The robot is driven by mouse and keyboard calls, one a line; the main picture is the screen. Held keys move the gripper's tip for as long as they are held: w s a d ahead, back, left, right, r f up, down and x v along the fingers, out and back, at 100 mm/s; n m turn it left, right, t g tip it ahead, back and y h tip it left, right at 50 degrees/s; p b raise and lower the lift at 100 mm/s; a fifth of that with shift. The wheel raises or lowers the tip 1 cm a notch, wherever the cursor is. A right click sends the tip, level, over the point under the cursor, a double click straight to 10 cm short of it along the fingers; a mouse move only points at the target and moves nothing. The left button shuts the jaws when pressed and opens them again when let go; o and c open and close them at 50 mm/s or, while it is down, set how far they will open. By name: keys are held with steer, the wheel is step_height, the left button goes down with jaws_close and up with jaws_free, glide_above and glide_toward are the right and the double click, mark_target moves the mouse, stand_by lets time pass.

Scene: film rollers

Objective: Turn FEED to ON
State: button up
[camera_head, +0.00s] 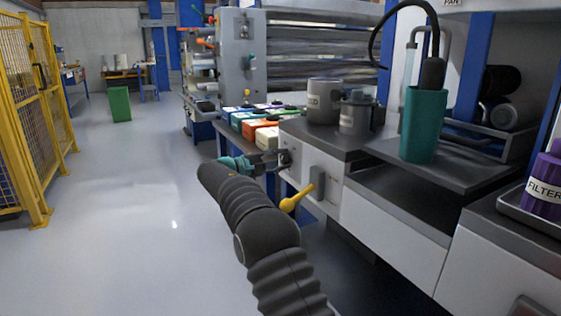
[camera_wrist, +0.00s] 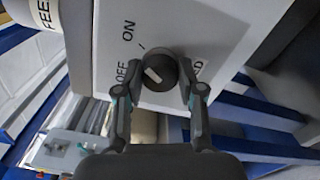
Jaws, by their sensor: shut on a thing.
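The FEED knob (camera_wrist: 160,68) is a dark round knob on a white panel (camera_wrist: 185,30), with ON and OFF printed beside it. Its pale mark lies on the side toward OFF. My gripper (camera_wrist: 160,89) has a fingertip on each side of the knob and is shut on it. In the camera_head view my gripper (camera_head: 277,160) reaches the front left end of the white cabinet, where the knob (camera_head: 285,158) is partly hidden by the fingers.
Coloured boxes (camera_head: 254,125) lie behind. The floor at left is clear up to a yellow fence (camera_head: 30,110).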

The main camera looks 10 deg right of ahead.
steer(key=o, duration=1.1)
steer(key=shift+o, duration=0.2)
steer(key=v, duration=1.2)
